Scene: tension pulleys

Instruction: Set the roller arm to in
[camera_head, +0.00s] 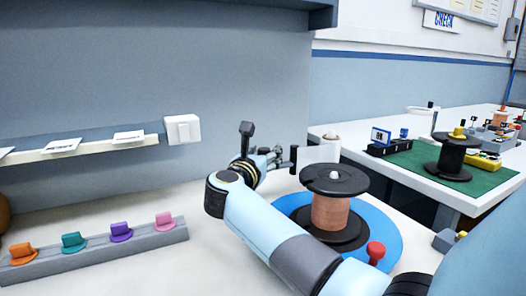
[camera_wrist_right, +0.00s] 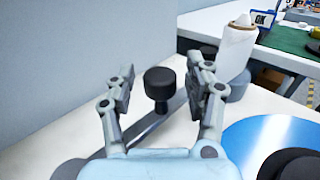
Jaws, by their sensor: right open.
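The roller arm (camera_wrist_right: 151,131) shows in the right wrist view as a grey bar lying diagonally low over the white table. A black round knob (camera_wrist_right: 160,80) on a short stem stands upright at it. My right gripper (camera_head: 276,158) reaches towards the back wall in the head view. In the wrist view its two fingers are apart, one on each side of the knob, with visible gaps and no clear contact. In the head view the arm and fingers mostly hide the roller arm. My left gripper is not in view.
A copper spool (camera_head: 330,212) with black flanges stands on a blue disc (camera_head: 388,236) right of my forearm. A red knob (camera_head: 375,250) is in front. A white cone spool (camera_wrist_right: 237,45) stands just beyond the right finger. A grey rail (camera_head: 100,252) holds coloured knobs at left.

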